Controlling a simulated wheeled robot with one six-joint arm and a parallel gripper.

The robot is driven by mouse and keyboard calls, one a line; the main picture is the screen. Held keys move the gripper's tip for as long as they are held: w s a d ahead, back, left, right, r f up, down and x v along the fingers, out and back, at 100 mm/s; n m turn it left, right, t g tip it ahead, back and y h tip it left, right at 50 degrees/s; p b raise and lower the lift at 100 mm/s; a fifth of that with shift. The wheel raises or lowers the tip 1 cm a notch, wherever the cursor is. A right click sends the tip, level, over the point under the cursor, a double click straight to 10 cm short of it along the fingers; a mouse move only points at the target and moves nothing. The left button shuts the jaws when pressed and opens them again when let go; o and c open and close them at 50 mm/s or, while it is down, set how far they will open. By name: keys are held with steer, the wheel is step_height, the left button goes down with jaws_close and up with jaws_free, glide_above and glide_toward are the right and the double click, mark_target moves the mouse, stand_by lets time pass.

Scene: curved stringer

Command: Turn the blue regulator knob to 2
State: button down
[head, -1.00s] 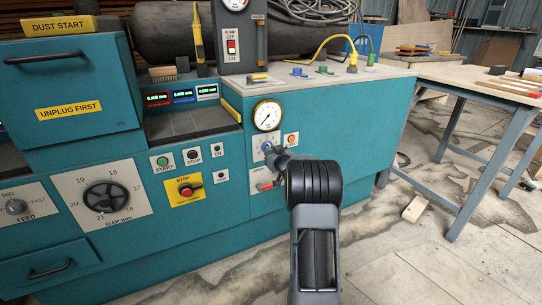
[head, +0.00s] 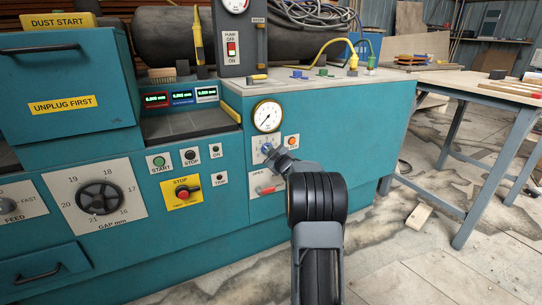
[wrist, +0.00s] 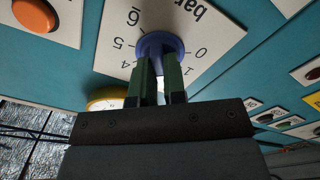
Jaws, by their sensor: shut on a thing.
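The blue regulator knob (head: 267,148) sits on a white dial plate on the teal machine front, below a round gauge (head: 267,116). In the wrist view the knob (wrist: 161,43) shows as a blue disc, with the printed marks 0, 4, 5, 6 and "bar" around it. My gripper (wrist: 160,65) is shut on the knob, with one dark green finger on each side. In the head view my gripper (head: 274,156) reaches the knob from the lower right. The fingers hide part of the dial, and I cannot tell which number the knob points to.
An orange button (head: 291,142) is just right of the knob, and a red-handled lever (head: 268,189) is below it. A yellow stop panel (head: 182,192) is to the left. A wooden table (head: 494,86) stands at the right, and a wood block (head: 419,217) lies on the floor.

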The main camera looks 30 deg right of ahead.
stand_by(0.5)
steer(key=c, duration=1.2)
jaws_free()
steer(key=shift+s+a+p, duration=0.3)
steer(key=shift+s+p, duration=0.3)
steer(key=shift+s, duration=1.7)
steer(key=shift+s+a+p, duration=0.35)
steer(key=shift+s+p, duration=0.2)
steer(key=shift+s, duration=1.7)
steer(key=shift+s+a+p, duration=0.3)
steer(key=shift+s+p, duration=0.3)
steer(key=shift+s, duration=1.7)
